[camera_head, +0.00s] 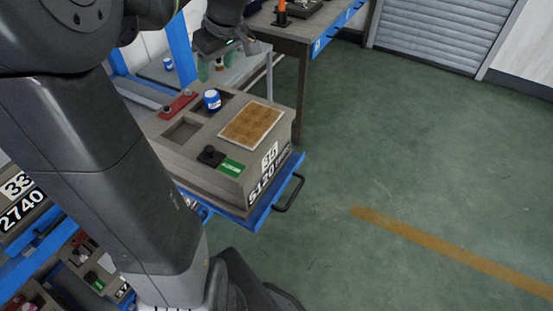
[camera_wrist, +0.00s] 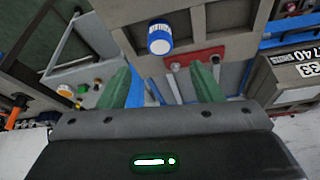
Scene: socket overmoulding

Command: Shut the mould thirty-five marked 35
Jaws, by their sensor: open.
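The mould marked 35 (camera_head: 205,158) is a grey block on a blue pulled-out tray (camera_head: 262,212) with a black handle (camera_head: 290,193). Its top carries a brown panel (camera_head: 251,125), a black knob (camera_head: 210,155), a green label (camera_head: 231,167), a blue-and-white can (camera_head: 212,100) and a red bar (camera_head: 178,105). Part of it shows in the wrist view with the can (camera_wrist: 160,40) and red bar (camera_wrist: 194,57). My gripper (camera_head: 211,69) is open and empty, beyond the mould's far side. Its green fingers (camera_wrist: 160,88) are apart in the wrist view.
A mould marked 33 (camera_head: 20,202) stands at the left, also in the wrist view (camera_wrist: 298,76). More moulds sit on the blue rack below it. A workbench (camera_head: 291,32) stands behind. The green floor (camera_head: 400,150) to the right is clear, up to a roller shutter (camera_head: 440,30).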

